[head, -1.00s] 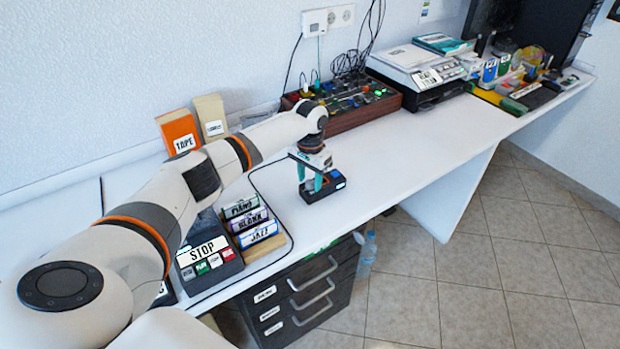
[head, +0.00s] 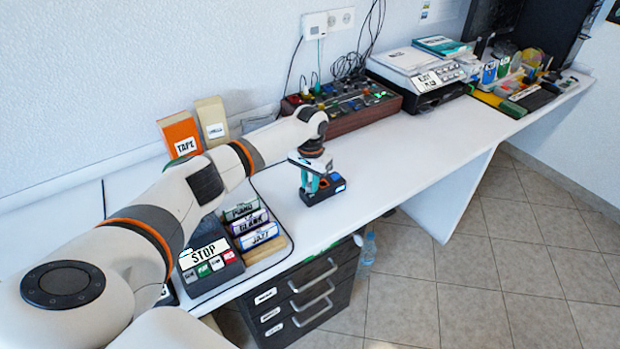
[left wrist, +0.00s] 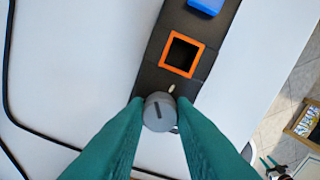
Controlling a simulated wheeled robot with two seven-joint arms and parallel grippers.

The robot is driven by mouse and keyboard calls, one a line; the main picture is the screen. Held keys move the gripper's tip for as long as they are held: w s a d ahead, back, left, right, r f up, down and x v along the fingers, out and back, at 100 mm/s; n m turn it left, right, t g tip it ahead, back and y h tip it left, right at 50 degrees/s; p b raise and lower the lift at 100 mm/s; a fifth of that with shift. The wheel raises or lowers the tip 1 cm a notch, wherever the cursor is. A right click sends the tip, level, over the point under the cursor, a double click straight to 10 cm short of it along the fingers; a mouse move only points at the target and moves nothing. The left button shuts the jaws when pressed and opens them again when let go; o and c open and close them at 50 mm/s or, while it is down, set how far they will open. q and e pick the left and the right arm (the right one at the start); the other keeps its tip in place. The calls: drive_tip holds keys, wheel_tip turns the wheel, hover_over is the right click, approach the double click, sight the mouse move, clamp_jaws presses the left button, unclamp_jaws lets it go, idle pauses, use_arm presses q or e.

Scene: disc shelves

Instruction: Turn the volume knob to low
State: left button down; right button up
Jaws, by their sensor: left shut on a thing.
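A small dark device (head: 326,190) with a blue button (left wrist: 207,4) stands on the white table near its front edge. In the left wrist view its round grey knob (left wrist: 160,112) has a dark slot line on top. A pale mark (left wrist: 171,88) sits on the device beside the knob. An orange-framed square opening (left wrist: 181,54) lies between the knob and the blue button. My left gripper (head: 316,186) points down at the device. Its green fingers (left wrist: 159,104) are shut on the knob from both sides. My right gripper is not in view.
A black deck marked STOP (head: 207,255) and a rack of labelled cases (head: 265,251) stand left of the device. A mixer box (head: 347,123) is at the back. A dark cable runs over the table. The table right of the device is clear.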

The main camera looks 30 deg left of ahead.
use_arm(q)
drive_tip(key=n+p, duration=0.1)
drive_tip(key=p, duration=0.1)
drive_tip(key=n+p, duration=0.4)
drive_tip(key=shift+r, duration=0.25)
drive_tip(key=n+p, duration=0.2)
drive_tip(key=n, duration=0.1)
drive_tip(key=shift+d+f+n+p, duration=0.1)
drive_tip(key=shift+n+p, duration=0.2)
drive_tip(key=n+p, duration=0.1)
drive_tip(key=n, duration=0.2)
drive_tip(key=shift+n+p, duration=0.3)
drive_tip(key=shift+p, duration=0.05)
drive_tip(key=n+p, duration=0.1)
drive_tip(key=n, duration=0.3)
drive_tip(key=shift+f+n, duration=0.1)
drive_tip(key=shift+n, duration=0.2)
drive_tip(key=n+p, duration=0.1)
drive_tip(key=n, duration=0.3)
drive_tip(key=shift+n, duration=0.3)
drive_tip(key=n, duration=0.4)
drive_tip(key=shift+n, duration=2.7)
